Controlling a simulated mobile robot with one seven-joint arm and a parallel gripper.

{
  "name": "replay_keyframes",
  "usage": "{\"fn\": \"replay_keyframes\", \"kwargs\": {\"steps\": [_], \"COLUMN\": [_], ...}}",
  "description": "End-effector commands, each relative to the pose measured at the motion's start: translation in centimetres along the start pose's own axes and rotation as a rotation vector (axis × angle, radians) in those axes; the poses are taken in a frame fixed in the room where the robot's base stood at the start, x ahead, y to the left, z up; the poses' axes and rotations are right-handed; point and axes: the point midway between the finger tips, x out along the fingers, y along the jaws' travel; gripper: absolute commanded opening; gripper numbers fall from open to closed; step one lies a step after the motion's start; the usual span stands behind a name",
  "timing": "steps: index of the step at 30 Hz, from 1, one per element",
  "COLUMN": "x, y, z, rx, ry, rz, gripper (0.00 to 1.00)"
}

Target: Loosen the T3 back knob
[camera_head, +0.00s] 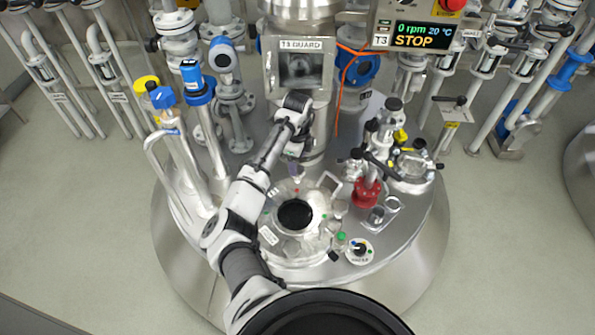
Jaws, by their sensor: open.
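The T3 reactor's round manhole (295,214) is in the middle of the head view, with a dark opening inside a steel ring. Small fittings and coloured marks sit around the ring. The back of the ring lies under my gripper (296,177), which points down from my arm just behind the opening. My gripper is open and small in this view. I cannot make out the back knob clearly; the gripper covers that spot or is close to it. Whether the fingers touch or surround it I cannot tell.
The column marked T3 GUARD (300,68) stands right behind my gripper. A red fitting (367,192) and valves stand to the right, blue-capped pipes (197,88) to the left. A selector dial (359,250) is at front right. The display (416,35) reads 0 rpm, 20 °C, STOP.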

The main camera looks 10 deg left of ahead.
Motion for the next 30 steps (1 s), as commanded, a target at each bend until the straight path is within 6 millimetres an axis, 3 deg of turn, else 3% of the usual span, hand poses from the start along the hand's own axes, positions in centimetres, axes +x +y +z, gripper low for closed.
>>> {"fn": "replay_keyframes", "kwargs": {"steps": [12, 15, 18, 30], "x": [0.0, 3.7, 4.9, 6.0], "y": [0.0, 0.0, 0.0, 0.0], "z": [0.0, -0.1, -0.1, 0.0], "rx": [0.508, 0.507, 0.506, 0.503], "ry": [-0.001, 0.003, 0.001, -0.001], "rz": [-0.001, 0.001, 0.001, -0.001], "gripper": [0.64, 0.64, 0.64, 0.64]}}
